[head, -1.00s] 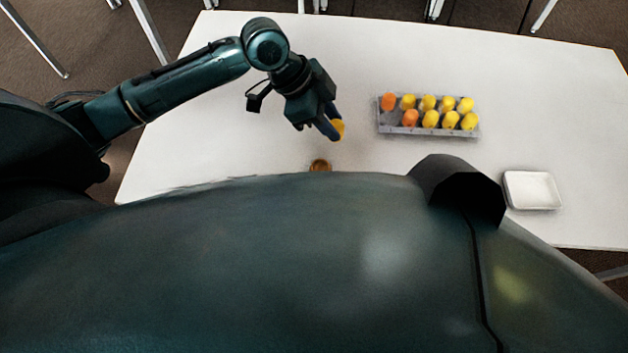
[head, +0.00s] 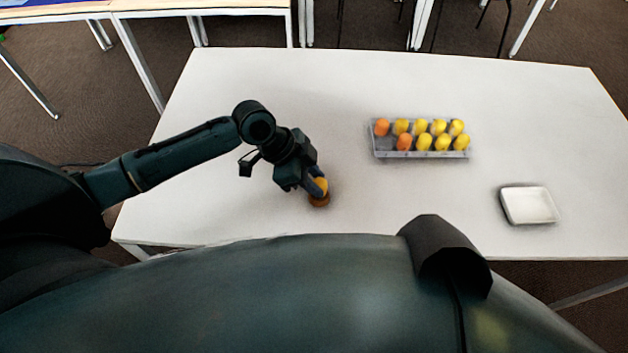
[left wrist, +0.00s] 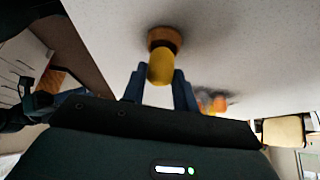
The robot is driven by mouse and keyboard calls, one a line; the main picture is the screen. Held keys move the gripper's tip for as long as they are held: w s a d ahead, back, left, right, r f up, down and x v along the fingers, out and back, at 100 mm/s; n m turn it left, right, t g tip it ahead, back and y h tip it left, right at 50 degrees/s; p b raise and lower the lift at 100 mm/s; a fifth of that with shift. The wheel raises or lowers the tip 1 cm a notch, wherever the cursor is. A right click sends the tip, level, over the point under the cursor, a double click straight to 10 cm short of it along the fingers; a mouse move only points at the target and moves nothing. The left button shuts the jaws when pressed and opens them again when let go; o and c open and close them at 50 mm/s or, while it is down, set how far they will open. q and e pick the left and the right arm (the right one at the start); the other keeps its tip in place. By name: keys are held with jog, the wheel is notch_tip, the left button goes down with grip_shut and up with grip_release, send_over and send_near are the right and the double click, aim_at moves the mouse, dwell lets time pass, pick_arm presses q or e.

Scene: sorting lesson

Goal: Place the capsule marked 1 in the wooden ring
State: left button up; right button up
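My left gripper (head: 316,186) is shut on a yellow-orange capsule (head: 321,185), which also shows between the blue fingers in the left wrist view (left wrist: 160,68). The capsule is at the brown wooden ring (head: 319,201), and its far end overlaps the ring (left wrist: 164,37) in the left wrist view. I cannot tell whether that end is inside the ring or just above it. No mark on the capsule is readable. My right gripper is not in view.
A grey tray (head: 420,154) holds several yellow and orange capsules, with an empty place at its front left. A white dish (head: 529,205) stands at the right. The white table (head: 240,80) is clear behind and left of the arm.

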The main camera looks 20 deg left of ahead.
pick_arm(q)
jog(key=shift+f, duration=0.5)
jog(key=shift+f, duration=0.2)
jog(key=o, duration=0.6)
jog(key=shift+r, duration=0.3)
jog(key=v, duration=1.2)
jog(key=shift+d+f, duration=0.1)
jog(key=shift+d, duration=0.05)
